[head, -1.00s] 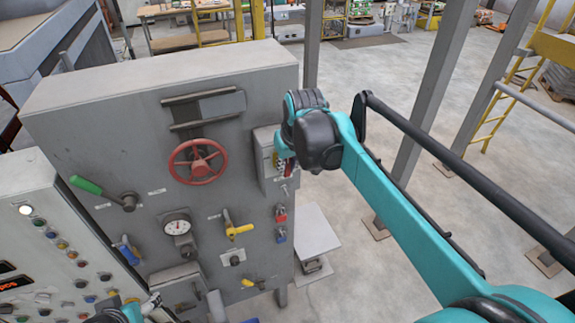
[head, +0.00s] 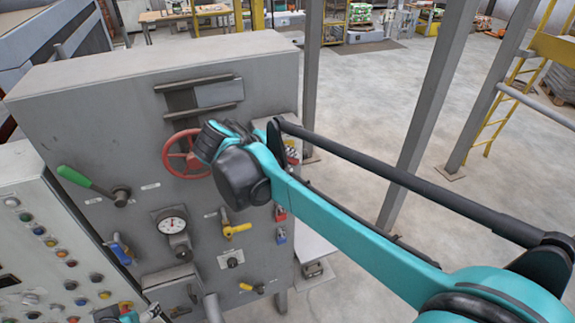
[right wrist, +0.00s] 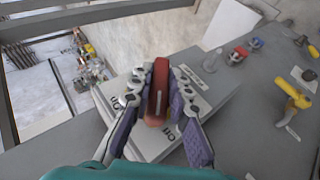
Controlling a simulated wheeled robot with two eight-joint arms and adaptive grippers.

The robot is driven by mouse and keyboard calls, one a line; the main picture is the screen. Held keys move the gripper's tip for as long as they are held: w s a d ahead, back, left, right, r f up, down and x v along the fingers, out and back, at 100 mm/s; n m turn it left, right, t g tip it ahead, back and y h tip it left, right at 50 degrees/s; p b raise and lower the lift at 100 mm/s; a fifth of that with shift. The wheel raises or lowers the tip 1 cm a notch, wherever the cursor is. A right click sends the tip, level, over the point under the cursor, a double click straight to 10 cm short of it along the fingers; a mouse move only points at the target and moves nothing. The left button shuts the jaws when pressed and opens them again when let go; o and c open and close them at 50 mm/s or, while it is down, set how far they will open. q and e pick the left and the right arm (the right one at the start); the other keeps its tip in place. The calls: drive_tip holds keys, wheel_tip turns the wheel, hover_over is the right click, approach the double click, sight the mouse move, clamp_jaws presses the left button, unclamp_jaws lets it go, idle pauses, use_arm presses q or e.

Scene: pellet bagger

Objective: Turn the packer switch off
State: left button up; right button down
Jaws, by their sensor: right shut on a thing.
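The packer switch is a red handle (right wrist: 158,92) on a pale grey box (right wrist: 205,112) with dark lettering, seen in the right wrist view. My right gripper (right wrist: 157,82) has its two fingers on either side of the handle and is shut on it. In the head view the switch box (head: 291,146) is at the right edge of the grey cabinet, and my right wrist hides most of it and the fingers. My left gripper (head: 140,314) shows only in part at the bottom edge, and its opening cannot be made out.
The cabinet (head: 90,120) also carries a red handwheel (head: 180,160) partly behind my right wrist, a green lever (head: 85,183), a gauge (head: 172,225), a yellow valve handle (head: 236,230) and red and blue padlocks (head: 281,235). A button panel (head: 60,250) stands at left. Open floor lies right.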

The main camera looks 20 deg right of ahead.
drive_tip(key=h+b, duration=0.1)
drive_tip(key=b, duration=0.1)
drive_tip(key=n+h+b, duration=0.1)
drive_tip(key=h+b, duration=0.2)
drive_tip(key=h, duration=0.1)
drive_tip(key=shift+a+f+n+t+b, duration=0.1)
drive_tip(key=shift+f+n+t+b, duration=0.2)
drive_tip(key=shift+f+b, duration=0.1)
drive_tip(key=h+b, duration=0.2)
drive_tip(key=shift+r+n+b, duration=0.15)
drive_tip(key=shift+n+b, duration=0.15)
drive_tip(key=shift+n, duration=0.1)
drive_tip(key=shift+r+t+h+b, duration=0.15)
drive_tip(key=shift+t+h+b, duration=0.25)
drive_tip(key=shift+h, duration=0.2)
drive_tip(key=c, duration=1.5)
unclamp_jaws()
drive_tip(key=shift+o, duration=0.3)
drive_tip(key=shift+w, duration=0.1)
